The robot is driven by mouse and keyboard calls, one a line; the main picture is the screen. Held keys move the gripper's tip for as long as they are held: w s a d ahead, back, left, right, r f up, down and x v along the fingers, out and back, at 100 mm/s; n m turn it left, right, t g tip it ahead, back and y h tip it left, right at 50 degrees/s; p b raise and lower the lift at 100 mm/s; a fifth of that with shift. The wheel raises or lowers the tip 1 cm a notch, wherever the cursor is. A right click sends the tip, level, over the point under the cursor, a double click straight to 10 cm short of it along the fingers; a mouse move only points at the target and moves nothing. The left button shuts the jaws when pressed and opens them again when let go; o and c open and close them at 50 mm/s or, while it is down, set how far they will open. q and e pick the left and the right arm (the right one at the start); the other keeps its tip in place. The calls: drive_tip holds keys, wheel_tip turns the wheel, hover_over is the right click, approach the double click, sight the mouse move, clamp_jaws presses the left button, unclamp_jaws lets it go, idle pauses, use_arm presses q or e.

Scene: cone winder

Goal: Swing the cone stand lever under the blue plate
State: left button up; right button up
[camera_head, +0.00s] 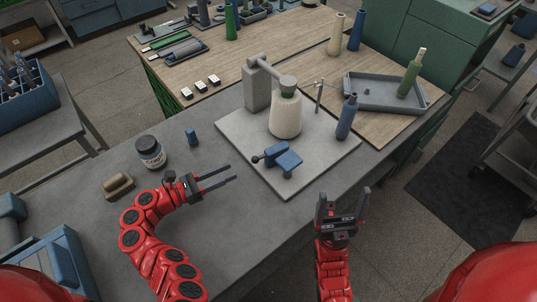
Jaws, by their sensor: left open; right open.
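The cone winder stands on a pale base plate (236,128). Its grey post and arm (257,88) reach over a cream cone (286,118). In front of the cone is a blue plate (289,161) on a blue block. A short lever with a dark ball knob (256,159) sticks out to the left of the blue parts; where its inner end joins is hard to see. My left gripper (232,174) is open and empty, just left of the knob and apart from it. My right gripper (344,191) is open and empty, in front of the base plate's right part.
A dark blue bottle-shaped cone (346,117) and a thin metal stand (318,97) are right of the cream cone. A jar (151,152), a small blue piece (191,136) and a tan brush-like object (118,186) lie left. The grey table (225,232) is clear in front.

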sight(271, 152)
use_arm(q)
drive_tip(key=x, duration=0.1)
drive_tip(key=b+x, duration=0.1)
drive_tip(key=x, duration=0.1)
drive_tip(key=shift+w+d+f, duration=0.1)
drive_tip(key=shift+w+f, duration=0.05)
drive_tip(key=shift+f, duration=0.15)
drive_tip(key=p+x, duration=0.1)
drive_tip(key=x, duration=1)
drive_tip(key=shift+w+d+r+p, duration=0.15)
drive_tip(key=shift+d+r+p, duration=0.1)
drive_tip(key=shift+p, duration=0.1)
clamp_jaws()
